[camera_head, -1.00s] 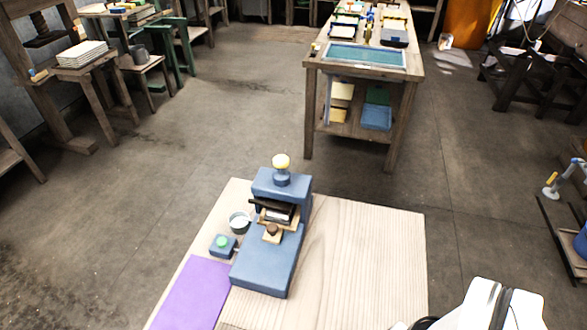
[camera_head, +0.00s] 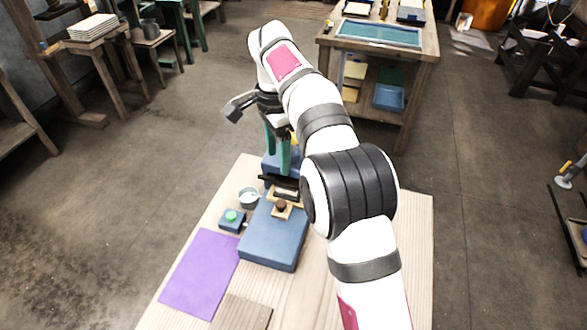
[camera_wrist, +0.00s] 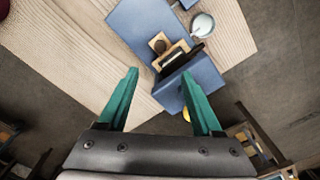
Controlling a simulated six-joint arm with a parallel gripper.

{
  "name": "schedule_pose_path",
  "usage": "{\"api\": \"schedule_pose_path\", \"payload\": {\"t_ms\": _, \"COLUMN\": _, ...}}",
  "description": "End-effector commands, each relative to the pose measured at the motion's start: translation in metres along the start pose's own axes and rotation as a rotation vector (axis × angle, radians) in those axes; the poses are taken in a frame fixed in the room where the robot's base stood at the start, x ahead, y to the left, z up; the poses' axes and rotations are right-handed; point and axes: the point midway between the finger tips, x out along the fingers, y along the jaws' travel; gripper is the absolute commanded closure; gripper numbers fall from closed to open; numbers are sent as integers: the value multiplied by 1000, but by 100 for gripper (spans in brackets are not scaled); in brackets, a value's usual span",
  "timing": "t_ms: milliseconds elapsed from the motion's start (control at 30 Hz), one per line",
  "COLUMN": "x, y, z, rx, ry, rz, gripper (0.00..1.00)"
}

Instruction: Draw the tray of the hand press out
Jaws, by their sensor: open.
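The hand press is blue, with a flat base (camera_head: 272,243) at the front and an upright head behind it. It also shows in the wrist view (camera_wrist: 137,25). Its small wooden tray (camera_head: 283,212) has a dark brown round knob (camera_head: 282,205) on the front; both show in the wrist view, the tray (camera_wrist: 174,51) and the knob (camera_wrist: 158,44). My gripper (camera_head: 278,163) has green fingers, open and empty, over the press's head. In the wrist view the open fingertips (camera_wrist: 159,75) are apart from the knob. My arm and gripper hide much of the head.
A metal cup (camera_head: 248,198) and a blue box with a green button (camera_head: 232,217) stand left of the press. A purple sheet (camera_head: 201,271) and wooden board (camera_head: 242,312) lie in front. The pale tabletop (camera_head: 416,235) is clear at right.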

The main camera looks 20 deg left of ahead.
Motion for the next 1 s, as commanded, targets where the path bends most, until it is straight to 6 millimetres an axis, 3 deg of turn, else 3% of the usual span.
{"api": "schedule_pose_path", "payload": {"t_ms": 167, "x": 38, "y": 1, "z": 0, "rx": 0, "ry": -1, "rz": 6, "gripper": 33}}
{"api": "schedule_pose_path", "payload": {"t_ms": 400, "x": 106, "y": 1, "z": 0, "rx": 1, "ry": -2, "rz": 3, "gripper": 33}}
{"api": "schedule_pose_path", "payload": {"t_ms": 533, "x": 132, "y": 1, "z": 0, "rx": 1, "ry": -2, "rz": 1, "gripper": 33}}
{"api": "schedule_pose_path", "payload": {"t_ms": 733, "x": 152, "y": 0, "z": -1, "rx": 1, "ry": -1, "rz": 0, "gripper": 33}}
{"api": "schedule_pose_path", "payload": {"t_ms": 1000, "x": 154, "y": 0, "z": -1, "rx": 0, "ry": 0, "rz": -2, "gripper": 33}}
